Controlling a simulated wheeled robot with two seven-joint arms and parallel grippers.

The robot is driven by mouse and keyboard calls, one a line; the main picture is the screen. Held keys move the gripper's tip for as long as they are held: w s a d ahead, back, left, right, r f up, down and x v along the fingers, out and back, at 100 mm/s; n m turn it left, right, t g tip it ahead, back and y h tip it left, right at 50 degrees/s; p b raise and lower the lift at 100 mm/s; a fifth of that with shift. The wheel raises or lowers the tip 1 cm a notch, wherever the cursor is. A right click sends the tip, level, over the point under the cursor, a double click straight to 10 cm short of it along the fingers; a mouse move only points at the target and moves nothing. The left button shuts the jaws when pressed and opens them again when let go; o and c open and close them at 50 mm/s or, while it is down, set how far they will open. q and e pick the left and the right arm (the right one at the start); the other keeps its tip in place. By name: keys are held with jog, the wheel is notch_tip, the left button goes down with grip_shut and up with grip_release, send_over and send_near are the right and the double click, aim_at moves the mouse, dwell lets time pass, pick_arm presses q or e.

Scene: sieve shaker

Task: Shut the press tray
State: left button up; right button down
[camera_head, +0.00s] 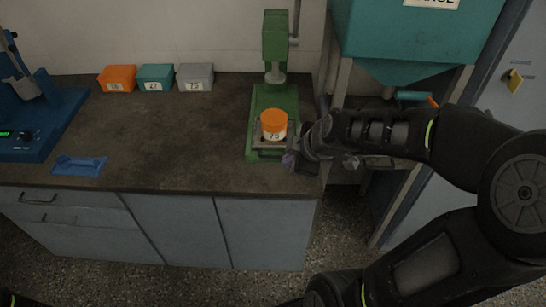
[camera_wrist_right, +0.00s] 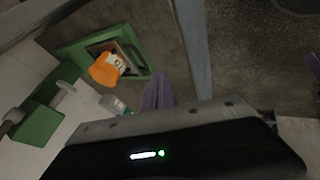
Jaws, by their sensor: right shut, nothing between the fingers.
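The green press (camera_head: 275,48) stands at the back right of the bench, and it also shows in the right wrist view (camera_wrist_right: 40,122). Its tray (camera_head: 260,146) lies on the green base and carries an orange-lidded jar labelled 75 (camera_head: 273,121). The tray (camera_wrist_right: 128,50) and the jar (camera_wrist_right: 104,70) also show in the right wrist view. My right gripper (camera_head: 289,160) is shut and empty, just right of the tray's front near the bench edge. Its purple fingertips (camera_wrist_right: 158,88) point toward the green base in the wrist view. Whether they touch it I cannot tell. My left gripper is not in view.
Orange (camera_head: 117,79), teal (camera_head: 155,78) and grey (camera_head: 195,77) boxes stand along the wall. A blue machine (camera_head: 40,115) and a blue holder (camera_head: 79,166) are at the left. A teal hopper (camera_head: 415,40) stands at the right. The bench middle is clear.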

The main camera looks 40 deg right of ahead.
jog(key=shift+f, duration=0.1)
jog(key=b+x, duration=0.2)
jog(key=x, duration=0.7)
jog(key=shift+w+f, duration=0.1)
jog(key=shift+f, duration=0.25)
jog(key=w+d, duration=0.2)
jog(key=w, duration=0.1)
jog(key=shift+d+f, duration=0.1)
jog(key=shift+f, duration=0.2)
jog(key=shift+w+d, duration=0.1)
jog(key=shift+w, duration=0.1)
